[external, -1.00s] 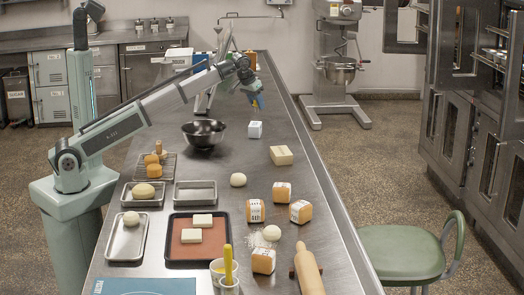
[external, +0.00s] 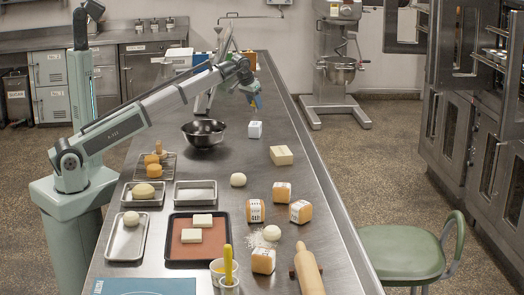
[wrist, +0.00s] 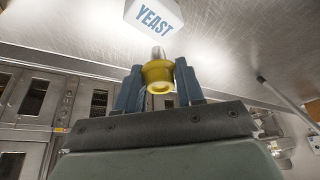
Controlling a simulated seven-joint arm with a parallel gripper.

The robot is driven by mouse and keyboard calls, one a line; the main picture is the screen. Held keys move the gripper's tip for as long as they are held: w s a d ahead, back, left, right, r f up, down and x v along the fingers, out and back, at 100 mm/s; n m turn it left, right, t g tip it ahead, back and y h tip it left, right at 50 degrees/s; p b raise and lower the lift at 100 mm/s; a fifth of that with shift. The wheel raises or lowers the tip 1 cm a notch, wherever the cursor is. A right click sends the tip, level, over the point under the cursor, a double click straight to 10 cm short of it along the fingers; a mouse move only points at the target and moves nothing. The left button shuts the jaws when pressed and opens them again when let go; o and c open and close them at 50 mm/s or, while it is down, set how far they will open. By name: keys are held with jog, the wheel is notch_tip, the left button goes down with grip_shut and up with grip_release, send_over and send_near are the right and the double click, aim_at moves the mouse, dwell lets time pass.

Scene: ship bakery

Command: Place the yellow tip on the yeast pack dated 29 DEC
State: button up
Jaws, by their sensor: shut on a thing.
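My gripper (wrist: 160,88) is shut on the yellow tip (wrist: 158,73), a small yellow collar with a metal nozzle, between its blue fingers in the wrist view. A white pack with blue YEAST lettering (wrist: 155,14) shows just beyond the nozzle, partly cut off by the frame; the tip appears apart from it. In the external view my gripper (external: 257,102) is above the table, just above a small white pack (external: 255,130). The held tip is too small to make out clearly there. I cannot read any date on the pack.
Several orange-and-white packs (external: 281,192) stand nearer on the steel table, with dough balls (external: 238,180) and a rolling pin (external: 307,272). A pale block (external: 281,155) lies right of the white pack. A dark bowl (external: 204,132) stands left of it.

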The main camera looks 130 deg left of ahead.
jog(key=shift+f, duration=2.5)
jog(key=shift+f, duration=0.2)
jog(key=o, duration=1)
jog(key=shift+r, duration=0.1)
jog(key=v, duration=1.2)
jog(key=shift+r, duration=0.1)
